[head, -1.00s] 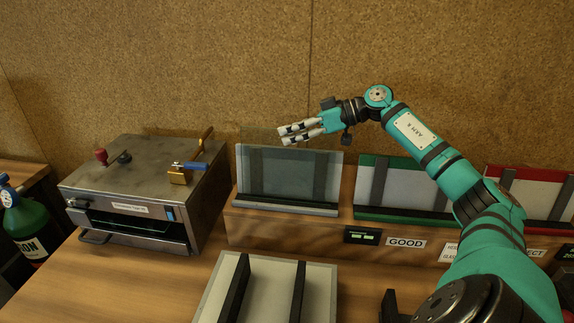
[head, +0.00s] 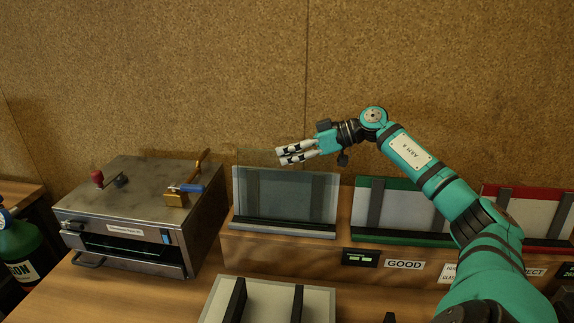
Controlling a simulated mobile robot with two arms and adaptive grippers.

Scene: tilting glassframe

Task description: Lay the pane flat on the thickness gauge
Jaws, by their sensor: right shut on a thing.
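My right gripper (head: 281,156) is shut on the upper edge of a clear glass pane (head: 254,159). The pane is upright in front of or in the grey rack (head: 283,229); its faint top rises above the rack's back. I cannot tell whether its lower edge touches the rack. A pale flat plate with two black rails (head: 264,306) lies at the bottom centre, partly cut off; it may be the thickness gauge, but no label on it shows. No pane lies on the visible part of it. My left gripper is out of view.
A metal oven-like box (head: 140,215) with a blue-handled latch stands at left, a green cylinder (head: 20,250) beyond it. Green (head: 405,239) and red (head: 540,245) racks stand to the right, with a GOOD label (head: 404,264) and a small lit display (head: 360,258) below.

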